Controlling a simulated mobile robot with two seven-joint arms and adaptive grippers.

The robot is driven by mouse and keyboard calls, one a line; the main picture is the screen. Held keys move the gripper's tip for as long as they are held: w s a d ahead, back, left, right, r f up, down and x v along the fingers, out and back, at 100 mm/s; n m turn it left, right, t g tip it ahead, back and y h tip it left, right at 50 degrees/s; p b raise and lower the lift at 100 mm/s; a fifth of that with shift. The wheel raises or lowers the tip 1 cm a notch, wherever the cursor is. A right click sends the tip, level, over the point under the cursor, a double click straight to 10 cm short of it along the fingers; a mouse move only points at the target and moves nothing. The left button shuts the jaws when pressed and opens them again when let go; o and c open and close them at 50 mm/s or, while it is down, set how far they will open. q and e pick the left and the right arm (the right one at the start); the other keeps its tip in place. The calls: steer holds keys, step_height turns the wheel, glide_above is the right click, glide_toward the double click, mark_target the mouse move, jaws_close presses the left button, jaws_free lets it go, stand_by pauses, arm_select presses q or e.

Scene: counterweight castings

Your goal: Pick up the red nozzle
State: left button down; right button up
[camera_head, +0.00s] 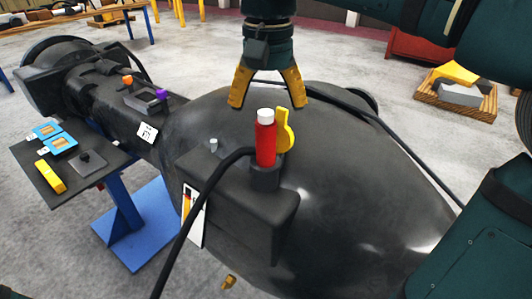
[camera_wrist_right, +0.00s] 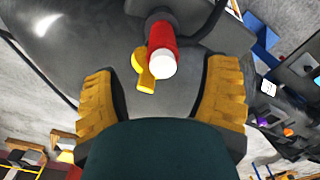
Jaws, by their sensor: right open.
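The red nozzle (camera_head: 265,142) has a white tip and a yellow lever (camera_head: 284,130) on its side. It stands upright in a dark holder (camera_head: 264,177) on a block of the large black casting. My right gripper (camera_head: 268,105) is open, with its yellow fingers pointing down above and behind the nozzle in the head view. In the right wrist view, the nozzle (camera_wrist_right: 161,42) shows beyond the open fingers (camera_wrist_right: 164,108), roughly centred between them and apart from both. My left gripper is not in view.
A black hose (camera_head: 200,205) runs down from the holder. A small dark table (camera_head: 60,165) at left bears blue devices and a yellow block. The casting (camera_head: 370,180) fills the middle.

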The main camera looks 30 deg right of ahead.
mark_target(266, 135)
steer(key=shift+w+f, duration=0.1)
steer(key=shift+f, duration=0.8)
steer(key=shift+a+f+b, duration=0.1)
steer(key=shift+f+b, duration=0.5)
steer(key=shift+f, duration=2.1)
steer(key=c, duration=1.1)
